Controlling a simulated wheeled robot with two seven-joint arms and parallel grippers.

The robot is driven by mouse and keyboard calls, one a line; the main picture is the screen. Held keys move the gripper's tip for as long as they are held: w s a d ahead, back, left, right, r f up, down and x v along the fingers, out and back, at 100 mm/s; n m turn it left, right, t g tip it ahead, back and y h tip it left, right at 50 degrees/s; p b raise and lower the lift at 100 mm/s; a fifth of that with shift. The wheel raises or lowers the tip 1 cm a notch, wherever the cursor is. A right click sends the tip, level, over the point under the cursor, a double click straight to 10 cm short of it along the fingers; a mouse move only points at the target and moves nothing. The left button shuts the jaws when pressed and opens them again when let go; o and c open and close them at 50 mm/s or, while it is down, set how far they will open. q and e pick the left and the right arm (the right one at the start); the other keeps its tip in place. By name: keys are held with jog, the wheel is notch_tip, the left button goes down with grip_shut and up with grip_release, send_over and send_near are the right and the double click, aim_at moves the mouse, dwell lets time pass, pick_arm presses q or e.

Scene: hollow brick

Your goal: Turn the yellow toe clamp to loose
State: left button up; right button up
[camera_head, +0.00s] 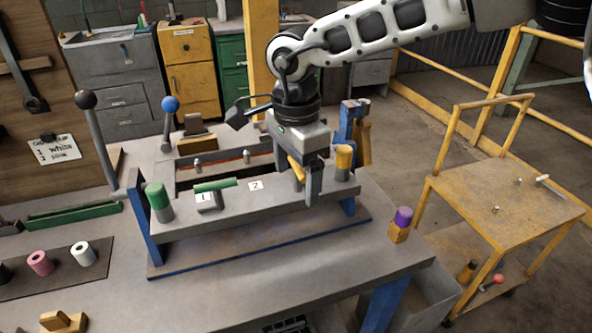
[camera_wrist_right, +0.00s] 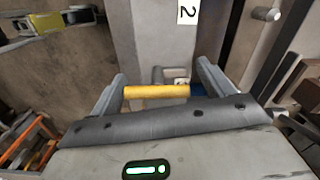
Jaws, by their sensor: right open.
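The yellow toe clamp (camera_head: 297,168) sits on the grey fixture bar (camera_head: 255,207), just right of the label "2". My right gripper (camera_head: 307,182) is directly over it, pointing down and partly hiding it. In the right wrist view the clamp's yellow handle (camera_wrist_right: 156,91) lies crosswise between the two open fingers (camera_wrist_right: 160,82). Its ends come close to both fingers; I cannot tell whether they touch. A green toe clamp (camera_head: 215,185) stands by label "1" further left on the bar. My left gripper is not in view.
A green-capped post (camera_head: 158,200) and a yellow-capped post (camera_head: 343,160) stand at the bar's ends. Levers with a black knob (camera_head: 86,100) and a blue knob (camera_head: 170,105) rise behind. A purple-topped block (camera_head: 402,220) stands at right.

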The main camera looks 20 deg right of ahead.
jog(key=c, duration=0.7)
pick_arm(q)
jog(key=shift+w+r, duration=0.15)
pick_arm(e)
jog(key=shift+c, duration=0.2)
